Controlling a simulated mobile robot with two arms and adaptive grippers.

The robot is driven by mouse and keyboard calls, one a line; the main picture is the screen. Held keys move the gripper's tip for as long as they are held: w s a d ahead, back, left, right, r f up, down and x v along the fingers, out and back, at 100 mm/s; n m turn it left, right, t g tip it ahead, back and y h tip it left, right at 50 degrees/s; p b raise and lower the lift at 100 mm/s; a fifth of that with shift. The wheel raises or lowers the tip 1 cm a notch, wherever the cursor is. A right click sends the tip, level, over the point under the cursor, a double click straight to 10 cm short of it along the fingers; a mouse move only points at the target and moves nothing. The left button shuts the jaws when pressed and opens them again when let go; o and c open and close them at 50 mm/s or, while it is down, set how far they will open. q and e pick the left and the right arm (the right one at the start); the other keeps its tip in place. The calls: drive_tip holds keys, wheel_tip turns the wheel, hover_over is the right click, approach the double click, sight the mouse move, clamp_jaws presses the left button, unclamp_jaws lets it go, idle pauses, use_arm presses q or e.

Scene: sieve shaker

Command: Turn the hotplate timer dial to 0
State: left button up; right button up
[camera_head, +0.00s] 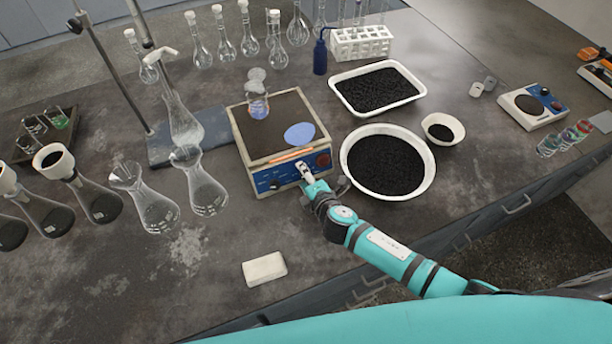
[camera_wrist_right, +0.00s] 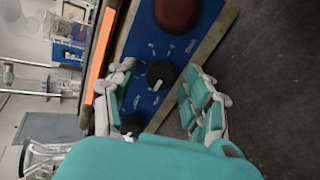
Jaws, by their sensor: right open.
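The hotplate (camera_head: 240,135) has a beige body, a dark top and a blue front panel. In the right wrist view the panel (camera_wrist_right: 143,45) carries a black dial (camera_wrist_right: 160,74) with white marks around it, a second black dial (camera_wrist_right: 132,124) and a large dark red knob (camera_wrist_right: 177,12). Which dial is the timer cannot be read. My right gripper (camera_head: 305,172) is at the panel's front in the head view. In the wrist view the right gripper (camera_wrist_right: 160,78) is open, its fingers on either side of the first dial; contact cannot be told. My left gripper is not in view.
A flask (camera_head: 257,103) and a blue disc (camera_head: 300,133) are on the hotplate top. A round bowl of black grains (camera_head: 388,165) stands close right of my gripper. Conical flasks (camera_head: 205,185) stand left. A white block (camera_head: 264,269) lies in front; bare table surrounds it.

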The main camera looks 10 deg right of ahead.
drive_tip(key=v, duration=1.2)
drive_tip(key=shift+s+f, duration=0.1)
